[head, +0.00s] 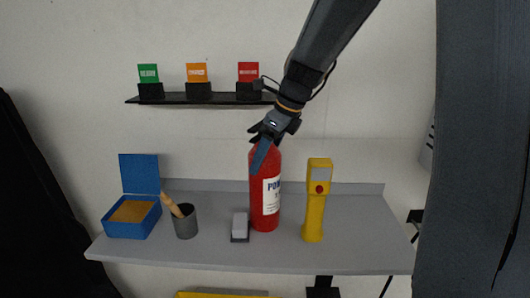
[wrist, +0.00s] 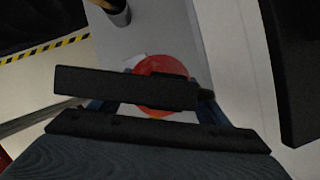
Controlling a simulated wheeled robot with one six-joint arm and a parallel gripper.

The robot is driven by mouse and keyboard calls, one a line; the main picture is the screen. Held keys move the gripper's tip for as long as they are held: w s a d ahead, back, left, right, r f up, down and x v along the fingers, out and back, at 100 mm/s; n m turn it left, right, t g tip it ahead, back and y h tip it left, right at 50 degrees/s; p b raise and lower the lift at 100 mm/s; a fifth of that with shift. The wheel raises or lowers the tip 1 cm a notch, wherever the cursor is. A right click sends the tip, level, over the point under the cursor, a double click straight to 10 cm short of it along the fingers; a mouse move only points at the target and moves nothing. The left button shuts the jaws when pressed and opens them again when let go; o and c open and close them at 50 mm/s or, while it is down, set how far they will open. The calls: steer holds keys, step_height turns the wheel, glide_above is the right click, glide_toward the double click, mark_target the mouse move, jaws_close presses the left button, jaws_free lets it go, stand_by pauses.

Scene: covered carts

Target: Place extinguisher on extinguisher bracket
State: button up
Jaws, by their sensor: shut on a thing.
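The red extinguisher (head: 265,200) with a white label is upright at the middle of the grey shelf. Whether its base touches the shelf or is slightly above I cannot tell. My gripper (head: 264,148) is shut on its top from above. In the wrist view the extinguisher's round red body (wrist: 160,66) shows between the fingers of my gripper (wrist: 152,104), partly hidden by a dark bar across them. I cannot make out an extinguisher bracket for certain in either view.
The grey shelf (head: 345,255) also holds a yellow handheld device (head: 314,215) close to the right, a small grey block (head: 240,226), a grey cup (head: 185,222) and an open blue box (head: 130,222). A black wall rack (head: 222,99) carries coloured cards. A dark panel stands at right.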

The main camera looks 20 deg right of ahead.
steer(key=o, duration=2.1)
steer(key=shift+f, duration=0.1)
